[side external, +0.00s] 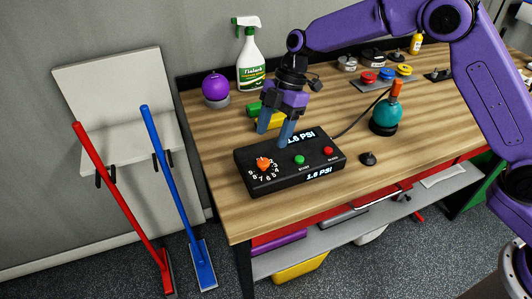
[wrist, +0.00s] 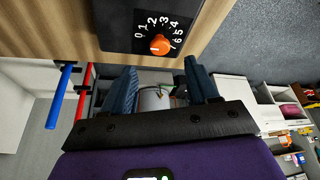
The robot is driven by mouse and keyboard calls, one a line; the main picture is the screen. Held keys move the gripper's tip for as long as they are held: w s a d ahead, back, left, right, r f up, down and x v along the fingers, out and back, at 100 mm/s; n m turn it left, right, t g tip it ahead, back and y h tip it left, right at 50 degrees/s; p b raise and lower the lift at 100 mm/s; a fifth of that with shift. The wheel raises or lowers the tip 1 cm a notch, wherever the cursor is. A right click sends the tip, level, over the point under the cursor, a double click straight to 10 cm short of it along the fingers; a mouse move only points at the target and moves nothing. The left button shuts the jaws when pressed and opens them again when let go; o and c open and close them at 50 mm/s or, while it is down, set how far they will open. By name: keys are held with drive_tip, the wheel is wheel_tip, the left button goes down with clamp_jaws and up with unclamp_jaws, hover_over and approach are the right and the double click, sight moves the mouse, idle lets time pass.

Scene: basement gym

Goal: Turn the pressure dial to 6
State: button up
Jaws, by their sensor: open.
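The pressure dial (side external: 263,164) is an orange knob ringed by white numbers, on the left part of a black control box (side external: 318,160) on the workbench. The box's displays read 1.6 PSI. In the wrist view the dial (wrist: 160,45) is near the top middle, beyond my fingertips; which number it points to is too small to tell. My gripper (side external: 275,131), with blue fingers, is open and empty above the box's back left edge, apart from the dial. Its two spread fingers (wrist: 161,75) also show in the wrist view.
On the box are a green button (side external: 299,159) and a red button (side external: 328,152). The wooden bench (side external: 225,150) is clear left of the box.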

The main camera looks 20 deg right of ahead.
sight(264, 161)
drive_tip(key=x, duration=0.6)
drive_tip(key=shift+s+a+f, duration=0.15)
drive_tip(key=shift+a+f, duration=0.05)
drive_tip(key=shift+f, duration=0.1)
drive_tip(key=c, duration=1)
